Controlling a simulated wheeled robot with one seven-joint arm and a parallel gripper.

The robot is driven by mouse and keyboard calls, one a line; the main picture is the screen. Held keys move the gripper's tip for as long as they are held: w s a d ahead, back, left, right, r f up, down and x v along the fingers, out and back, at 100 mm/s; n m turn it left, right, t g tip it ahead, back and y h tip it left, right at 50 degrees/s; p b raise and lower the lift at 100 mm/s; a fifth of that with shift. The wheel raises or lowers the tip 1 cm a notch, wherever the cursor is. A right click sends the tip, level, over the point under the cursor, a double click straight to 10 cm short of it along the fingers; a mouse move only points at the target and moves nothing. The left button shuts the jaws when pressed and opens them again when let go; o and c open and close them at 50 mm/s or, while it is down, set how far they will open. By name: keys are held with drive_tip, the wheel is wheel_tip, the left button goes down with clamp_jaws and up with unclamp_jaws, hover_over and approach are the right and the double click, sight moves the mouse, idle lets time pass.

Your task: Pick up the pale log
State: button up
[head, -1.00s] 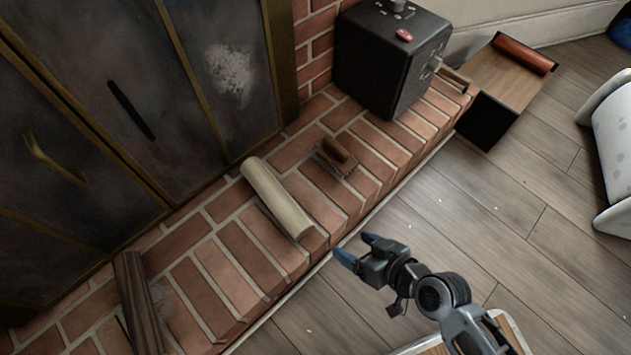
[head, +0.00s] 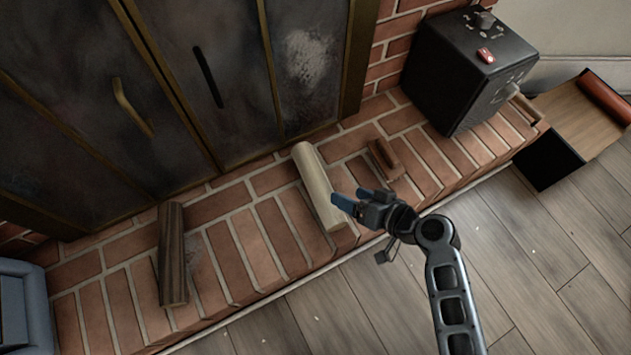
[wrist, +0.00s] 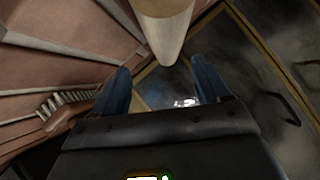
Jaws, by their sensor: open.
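The pale log (head: 319,187) lies on the brick hearth in the head view, pointing from the fireplace doors toward the hearth's front edge. My gripper (head: 347,202) is beside the log's near end, on its right in the head view. Its blue fingers are open, with nothing held. In the wrist view the log (wrist: 163,22) shows at the top, beyond the two spread fingertips (wrist: 163,82) and roughly centred between them. I cannot tell the exact height of the fingers above the bricks.
A dark log (head: 172,254) lies on the hearth at left. A brown brush (head: 385,159) lies close right of the pale log. A black box with knobs (head: 462,72) stands at the hearth's right end. Metal fireplace doors (head: 120,100) stand behind. Bare floor (head: 500,270) lies in front.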

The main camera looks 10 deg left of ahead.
sight(329, 187)
drive_tip(key=shift+w+a+f, duration=0.1)
drive_tip(key=shift+w+a, duration=0.4)
drive_tip(key=shift+a, duration=0.2)
drive_tip(key=b+x, duration=0.1)
drive_tip(key=x, duration=0.1)
drive_tip(key=b+x, duration=0.1)
drive_tip(key=x, duration=0.1)
drive_tip(key=b+x, duration=0.1)
drive_tip(key=x, duration=0.2)
drive_tip(key=shift+s+a, duration=0.2)
drive_tip(key=shift+s, duration=0.1)
drive_tip(key=shift+c, duration=0.3)
drive_tip(key=c, duration=1.1)
